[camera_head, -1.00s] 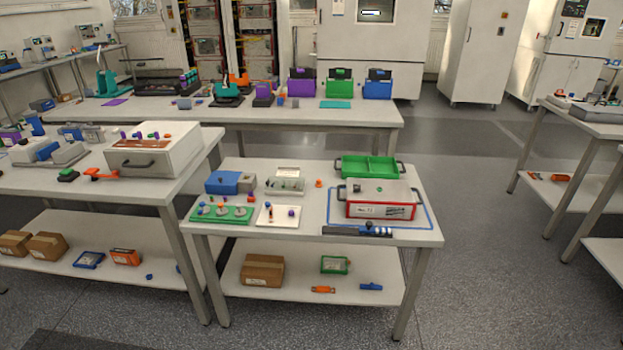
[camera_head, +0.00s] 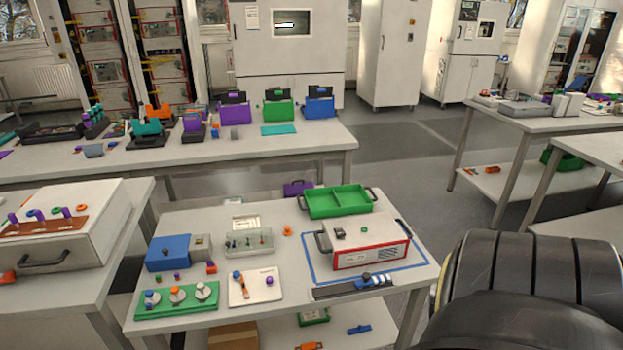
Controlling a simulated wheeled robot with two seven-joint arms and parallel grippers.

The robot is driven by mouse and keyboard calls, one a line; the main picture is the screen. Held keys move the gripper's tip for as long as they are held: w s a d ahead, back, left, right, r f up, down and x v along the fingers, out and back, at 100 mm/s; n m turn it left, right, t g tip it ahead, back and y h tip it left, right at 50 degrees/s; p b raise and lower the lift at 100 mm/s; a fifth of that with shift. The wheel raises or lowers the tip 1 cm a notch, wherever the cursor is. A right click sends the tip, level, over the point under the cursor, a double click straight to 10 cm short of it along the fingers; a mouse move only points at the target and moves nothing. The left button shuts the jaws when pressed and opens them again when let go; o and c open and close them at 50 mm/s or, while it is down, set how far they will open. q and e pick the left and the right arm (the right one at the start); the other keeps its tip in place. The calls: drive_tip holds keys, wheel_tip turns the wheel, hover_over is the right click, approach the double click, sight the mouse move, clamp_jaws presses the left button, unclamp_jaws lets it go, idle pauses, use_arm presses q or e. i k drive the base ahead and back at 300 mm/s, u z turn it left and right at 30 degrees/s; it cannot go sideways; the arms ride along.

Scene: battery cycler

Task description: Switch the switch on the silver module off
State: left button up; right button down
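A silver-white module (camera_head: 368,245) with a red edge and a label on its front stands on the right part of the near table, inside a blue outline. It has a dark handle at each end. A small dark switch-like part (camera_head: 339,233) and a green button (camera_head: 365,230) are on its top; the switch position is too small to tell. My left gripper is out of view. My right gripper is out of view too; a thick black part, probably of my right arm, fills the lower right corner.
Around the module stand a green tray (camera_head: 368,199), a dark bar with blue parts (camera_head: 353,287), a clear box (camera_head: 262,243), a blue box (camera_head: 168,256), a white plate (camera_head: 245,298) and a green plate (camera_head: 140,312). A big white box (camera_head: 100,228) stands on the left table.

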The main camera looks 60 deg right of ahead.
sight(339, 232)
drive_tip(key=z, duration=0.65)
drive_tip(key=i, duration=1.05)
drive_tip(key=z, duration=0.95)
